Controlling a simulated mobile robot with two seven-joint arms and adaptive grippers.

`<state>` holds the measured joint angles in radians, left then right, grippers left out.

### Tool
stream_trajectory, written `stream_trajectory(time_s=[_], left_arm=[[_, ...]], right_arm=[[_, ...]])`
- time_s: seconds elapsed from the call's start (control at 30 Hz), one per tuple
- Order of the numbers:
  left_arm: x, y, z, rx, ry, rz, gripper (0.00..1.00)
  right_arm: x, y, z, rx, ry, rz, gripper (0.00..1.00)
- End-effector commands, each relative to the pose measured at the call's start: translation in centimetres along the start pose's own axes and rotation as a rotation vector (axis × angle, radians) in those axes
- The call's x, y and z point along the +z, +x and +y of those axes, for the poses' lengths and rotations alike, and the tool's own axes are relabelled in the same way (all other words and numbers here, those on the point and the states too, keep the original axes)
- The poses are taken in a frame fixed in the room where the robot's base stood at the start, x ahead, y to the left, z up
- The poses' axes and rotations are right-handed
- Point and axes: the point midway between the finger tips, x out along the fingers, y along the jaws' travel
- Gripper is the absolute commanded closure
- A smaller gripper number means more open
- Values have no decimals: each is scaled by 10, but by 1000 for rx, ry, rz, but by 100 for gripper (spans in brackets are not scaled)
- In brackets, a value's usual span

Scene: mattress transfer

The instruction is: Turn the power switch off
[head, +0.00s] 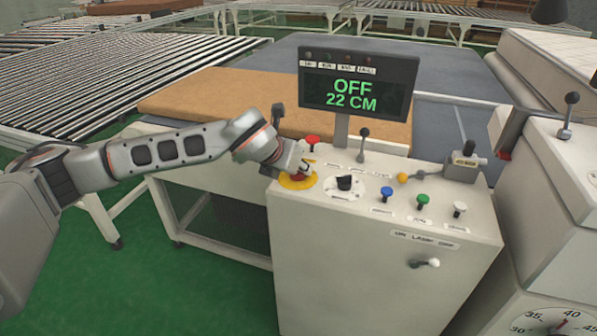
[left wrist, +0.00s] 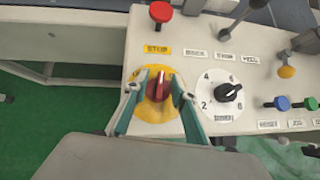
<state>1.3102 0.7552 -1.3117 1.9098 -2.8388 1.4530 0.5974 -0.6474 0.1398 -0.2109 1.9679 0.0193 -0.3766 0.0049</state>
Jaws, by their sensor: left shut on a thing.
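The power switch is a red rotary knob (left wrist: 158,87) on a round yellow plate (left wrist: 151,111) at the left of the control panel top. In the head view the yellow plate (head: 297,184) shows at the panel's near left corner, with the knob partly covered by my gripper. My left gripper (left wrist: 158,90) is shut on the red knob, one finger on each side of it. In the left wrist view the knob's ridge stands about upright. A display screen (head: 355,92) behind the panel reads "OFF 22 CM" in green. My right gripper is not in view.
A red stop button (left wrist: 160,13) stands behind the knob. A black numbered dial (left wrist: 229,92) is just to its right. Blue, green and white buttons and several levers stand further right. A tan mattress (head: 226,98) lies behind the console.

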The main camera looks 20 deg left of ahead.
Motion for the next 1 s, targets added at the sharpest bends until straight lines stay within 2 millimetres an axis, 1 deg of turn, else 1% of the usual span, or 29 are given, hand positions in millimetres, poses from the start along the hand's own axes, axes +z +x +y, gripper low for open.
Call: stream_trajectory(time_s=[0.03,0.07,0.4,0.73,0.87,1.0], left_arm=[[-2,4,-1,17,-14,0,96],[-2,4,-1,29,-26,0,96],[-2,3,-1,155,-150,2,96],[1,0,-1,299,-294,-1,96],[2,-1,-2,383,-378,-3,96],[3,-2,-1,468,-465,-3,96]], right_arm=[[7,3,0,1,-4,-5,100],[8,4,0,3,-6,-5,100],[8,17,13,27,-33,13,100],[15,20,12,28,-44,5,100],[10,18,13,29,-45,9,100],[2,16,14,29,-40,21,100]])
